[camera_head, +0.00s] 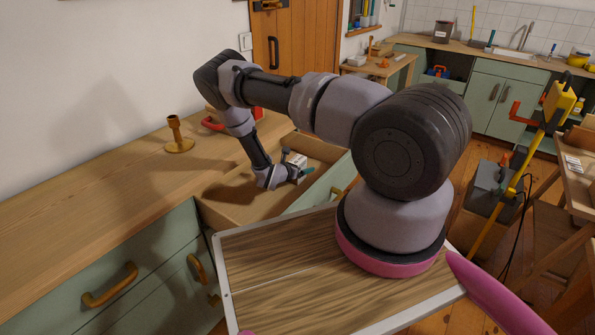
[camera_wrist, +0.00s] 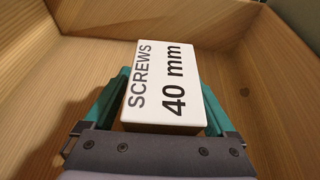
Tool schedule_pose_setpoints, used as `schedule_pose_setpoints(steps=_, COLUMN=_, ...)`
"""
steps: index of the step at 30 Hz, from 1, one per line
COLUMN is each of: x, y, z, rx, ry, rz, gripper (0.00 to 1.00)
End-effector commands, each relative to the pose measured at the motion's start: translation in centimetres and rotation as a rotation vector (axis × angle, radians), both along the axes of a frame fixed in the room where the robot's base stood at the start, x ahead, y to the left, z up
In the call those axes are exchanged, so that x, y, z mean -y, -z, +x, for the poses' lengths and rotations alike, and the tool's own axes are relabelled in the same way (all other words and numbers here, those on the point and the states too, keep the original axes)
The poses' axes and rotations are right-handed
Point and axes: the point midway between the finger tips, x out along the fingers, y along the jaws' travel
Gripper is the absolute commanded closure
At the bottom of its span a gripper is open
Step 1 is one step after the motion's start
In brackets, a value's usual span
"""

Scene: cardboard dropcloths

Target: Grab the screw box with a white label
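The screw box (camera_wrist: 165,88) has a white label reading "SCREWS 40 mm" and brown cardboard sides. It is in the open wooden drawer (camera_head: 235,205), label facing my wrist camera. My gripper (camera_wrist: 165,90) reaches down into the drawer with one teal finger along each side of the box. Both fingers appear very close to the box sides; whether they press on it cannot be told. In the head view the white box (camera_head: 296,160) is small and partly hidden by my gripper (camera_head: 300,174). Whether it rests on the drawer floor is unclear.
Wooden drawer walls (camera_wrist: 36,45) surround the gripper closely. A wooden candlestick-like holder (camera_head: 178,140) stands on the countertop (camera_head: 100,200) left of the drawer. A yellow stand (camera_head: 545,125) and a dark grey box (camera_head: 490,190) are at the right.

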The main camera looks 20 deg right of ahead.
Motion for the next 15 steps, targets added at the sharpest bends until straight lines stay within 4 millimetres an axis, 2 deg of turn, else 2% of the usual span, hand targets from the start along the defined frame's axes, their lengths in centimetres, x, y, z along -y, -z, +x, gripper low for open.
schedule_pose_setpoints(steps=1, x=0.00, y=-0.01, z=0.00, rx=0.000, ry=0.000, rz=0.000, gripper=0.30)
schedule_pose_setpoints(steps=5, x=0.00, y=-0.01, z=-0.01, rx=0.000, ry=0.000, rz=0.000, gripper=0.80)
schedule_pose_setpoints(steps=6, x=0.00, y=-0.01, z=-0.01, rx=0.000, ry=0.000, rz=0.000, gripper=0.95)
schedule_pose_setpoints(steps=7, x=-0.01, y=-0.02, z=-0.02, rx=0.001, ry=0.000, rz=0.001, gripper=1.00)
schedule_pose_setpoints(steps=15, x=-0.01, y=-0.30, z=0.04, rx=0.001, ry=0.000, rz=0.000, gripper=1.00)
